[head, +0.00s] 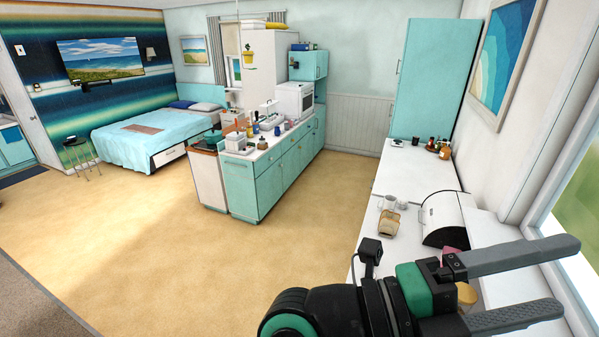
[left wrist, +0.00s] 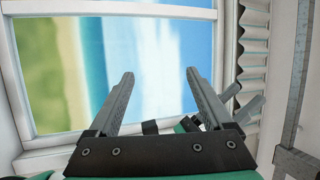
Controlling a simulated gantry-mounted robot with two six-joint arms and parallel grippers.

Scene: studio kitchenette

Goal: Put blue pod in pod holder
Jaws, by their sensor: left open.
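I cannot make out the blue pod or the pod holder in either view. My left gripper (head: 570,275) is open and empty, held high over the right-hand counter near the window. Its two fingers also show in the left wrist view (left wrist: 160,73), apart and pointing at the window with nothing between them. Grey finger-like parts behind it in the left wrist view, at the right, look like my right gripper (left wrist: 242,101). It is mostly hidden, and its opening is unclear.
The white right-hand counter (head: 379,240) holds a white-fronted bread bin (head: 444,215), a toaster-like tan item (head: 383,226), a white mug (head: 389,202) and small bottles (head: 440,147). A teal island (head: 256,185) stands mid-room with a microwave (head: 295,101). The floor between is clear.

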